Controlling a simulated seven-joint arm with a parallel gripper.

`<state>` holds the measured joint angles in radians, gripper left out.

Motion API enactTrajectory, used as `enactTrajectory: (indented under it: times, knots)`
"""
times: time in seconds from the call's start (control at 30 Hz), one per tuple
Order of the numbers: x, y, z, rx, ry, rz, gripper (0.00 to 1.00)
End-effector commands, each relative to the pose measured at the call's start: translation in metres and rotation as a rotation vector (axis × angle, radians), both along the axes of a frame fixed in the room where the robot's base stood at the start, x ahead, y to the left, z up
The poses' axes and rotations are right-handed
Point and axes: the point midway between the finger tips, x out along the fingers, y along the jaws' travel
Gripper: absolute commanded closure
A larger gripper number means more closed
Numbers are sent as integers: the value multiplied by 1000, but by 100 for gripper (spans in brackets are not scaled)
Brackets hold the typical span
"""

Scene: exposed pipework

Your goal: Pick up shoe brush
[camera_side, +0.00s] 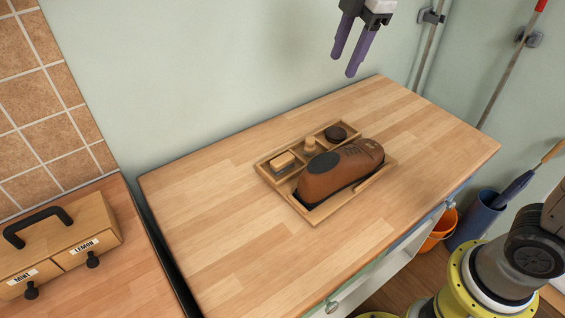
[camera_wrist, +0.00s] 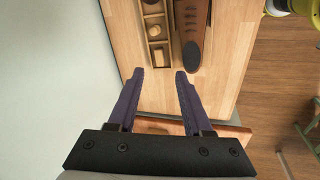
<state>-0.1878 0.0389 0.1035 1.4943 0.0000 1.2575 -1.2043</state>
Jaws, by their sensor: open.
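The shoe brush (camera_side: 284,161), a small pale wooden block over dark bristles, sits in the left compartment of a wooden tray (camera_side: 314,219). In the wrist view the brush (camera_wrist: 158,55) lies in the lowest compartment shown, ahead of my fingers. A brown shoe (camera_side: 335,172) fills the tray's long front section. My gripper (camera_side: 348,66) is open and empty, high above the table and well apart from the tray. In the wrist view my gripper (camera_wrist: 160,73) shows two purple fingers spread wide.
A knobbed wooden piece (camera_side: 310,145) and a dark round tin (camera_side: 336,133) occupy the neighbouring compartments. The wooden table (camera_side: 215,220) is otherwise clear; a wall stands behind. A labelled drawer box (camera_side: 70,245) is at left. Pipes run up the wall at right.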

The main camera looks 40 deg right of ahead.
Motion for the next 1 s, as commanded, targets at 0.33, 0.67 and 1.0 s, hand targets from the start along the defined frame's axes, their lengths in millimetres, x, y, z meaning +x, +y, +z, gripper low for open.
enactTrajectory:
  times: [0.33,0.67,1.0]
  knots:
    - [82,74,-100,-58,172,204,50]
    - [80,91,-153,-76,242,235,50]
    - [80,90,-211,-75,239,234,50]
